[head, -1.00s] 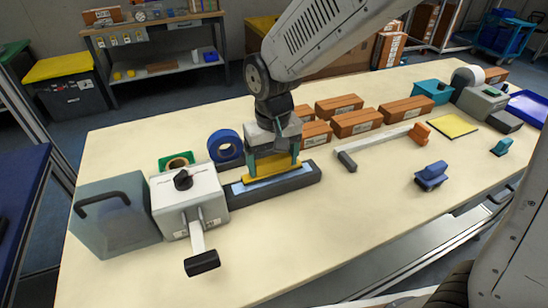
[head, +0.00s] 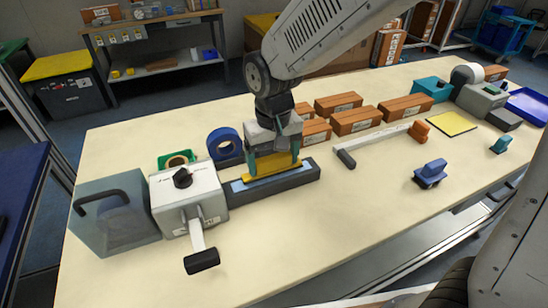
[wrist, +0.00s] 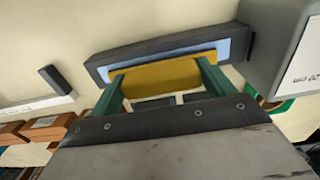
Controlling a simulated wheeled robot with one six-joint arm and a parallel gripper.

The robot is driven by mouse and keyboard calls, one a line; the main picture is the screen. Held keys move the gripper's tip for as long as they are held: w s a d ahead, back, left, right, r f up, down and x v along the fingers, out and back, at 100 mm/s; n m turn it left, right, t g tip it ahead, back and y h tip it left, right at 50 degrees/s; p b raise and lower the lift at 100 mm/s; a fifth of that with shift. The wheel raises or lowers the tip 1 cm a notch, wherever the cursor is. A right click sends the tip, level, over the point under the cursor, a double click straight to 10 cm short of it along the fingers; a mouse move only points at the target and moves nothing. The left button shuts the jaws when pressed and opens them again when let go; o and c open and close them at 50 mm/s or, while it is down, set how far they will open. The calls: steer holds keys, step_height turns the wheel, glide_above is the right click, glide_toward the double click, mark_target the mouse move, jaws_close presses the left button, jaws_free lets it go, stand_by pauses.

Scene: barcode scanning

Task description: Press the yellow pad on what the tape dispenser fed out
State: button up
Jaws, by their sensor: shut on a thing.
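The tape dispenser (head: 184,203) is a light grey box with a black knob on top and a black-ended lever in front. A dark bed (head: 295,184) runs right from it, with a light blue strip (head: 238,186) lying along it. My gripper (head: 274,163) is shut on the yellow pad (head: 273,165), with a green finger at each end. The pad sits over the strip, lengthwise with it, and hides part of it. In the wrist view the pad (wrist: 155,76) covers the strip's near side, and the strip (wrist: 226,46) shows beyond it. I cannot tell whether they touch.
A blue tape roll (head: 225,143) and a green-cored roll (head: 177,160) stand behind the dispenser. A grey-blue bin (head: 112,222) is at its left. Brown boxes (head: 355,121) stand behind to the right. A blue stamp-like block (head: 431,173) is farther right. The front table is clear.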

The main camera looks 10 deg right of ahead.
mark_target(273, 158)
steer(key=shift+f, duration=0.7)
stand_by(1.2)
steer(key=shift+r, duration=3.55)
